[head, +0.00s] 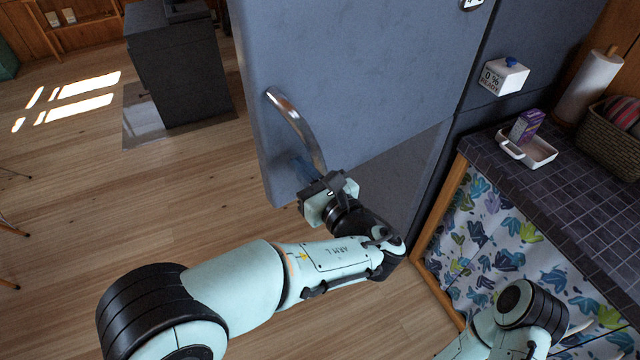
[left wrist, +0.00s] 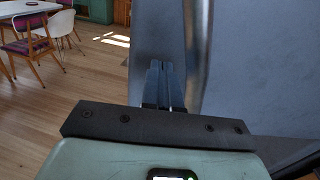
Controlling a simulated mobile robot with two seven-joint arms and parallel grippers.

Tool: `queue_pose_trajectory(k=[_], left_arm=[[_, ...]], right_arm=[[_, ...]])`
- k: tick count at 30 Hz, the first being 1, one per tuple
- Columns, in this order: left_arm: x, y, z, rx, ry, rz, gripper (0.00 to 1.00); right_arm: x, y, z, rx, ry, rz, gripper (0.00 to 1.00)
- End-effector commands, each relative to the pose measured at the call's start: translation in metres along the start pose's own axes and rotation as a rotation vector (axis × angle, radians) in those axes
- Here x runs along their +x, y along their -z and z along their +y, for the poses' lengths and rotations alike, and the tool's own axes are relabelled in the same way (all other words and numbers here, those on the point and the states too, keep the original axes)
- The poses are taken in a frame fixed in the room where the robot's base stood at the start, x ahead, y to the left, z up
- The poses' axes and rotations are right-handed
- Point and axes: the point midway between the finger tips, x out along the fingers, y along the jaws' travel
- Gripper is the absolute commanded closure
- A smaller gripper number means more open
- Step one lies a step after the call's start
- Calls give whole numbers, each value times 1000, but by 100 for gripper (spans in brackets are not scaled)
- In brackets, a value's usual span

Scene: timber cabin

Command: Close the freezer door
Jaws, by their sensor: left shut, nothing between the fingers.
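The freezer door (head: 370,70) is a blue-grey panel swung out over the floor, with a curved metal handle (head: 293,122) near its free edge. The door (left wrist: 260,70) fills the right of the left wrist view. My left gripper (head: 305,170) is at the lower end of the handle, near the door's bottom corner. In the left wrist view its fingers (left wrist: 160,80) are together, empty, and overlap the door's edge area. I cannot tell whether they touch the door. Part of my right arm shows at the bottom right, but its gripper does not.
A tiled counter (head: 580,165) with a white dish (head: 540,152), purple carton (head: 526,125), paper roll (head: 590,85) and basket (head: 612,140) stands at the right. A dark block-like unit (head: 180,70) stands at the back left. The wooden floor left of the door is open.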

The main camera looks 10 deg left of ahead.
Motion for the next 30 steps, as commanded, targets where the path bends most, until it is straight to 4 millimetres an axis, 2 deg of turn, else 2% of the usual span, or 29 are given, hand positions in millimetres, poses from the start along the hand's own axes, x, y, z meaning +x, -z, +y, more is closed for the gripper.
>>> queue_pose_trajectory(k=[3, 7, 23, 30], left_arm=[[17, -1, 0, -1, -2, -1, 100], [27, -1, 0, -2, -1, 0, 100], [31, 0, 0, -1, 2, 1, 100], [43, -1, 1, -1, 16, 1, 100]], right_arm=[[-3, 1, -1, -1, 1, 2, 57], [-4, 2, -2, -1, 1, 2, 57], [-4, 2, -2, -1, 1, 3, 57], [-7, 3, -4, -1, 2, 5, 57]])
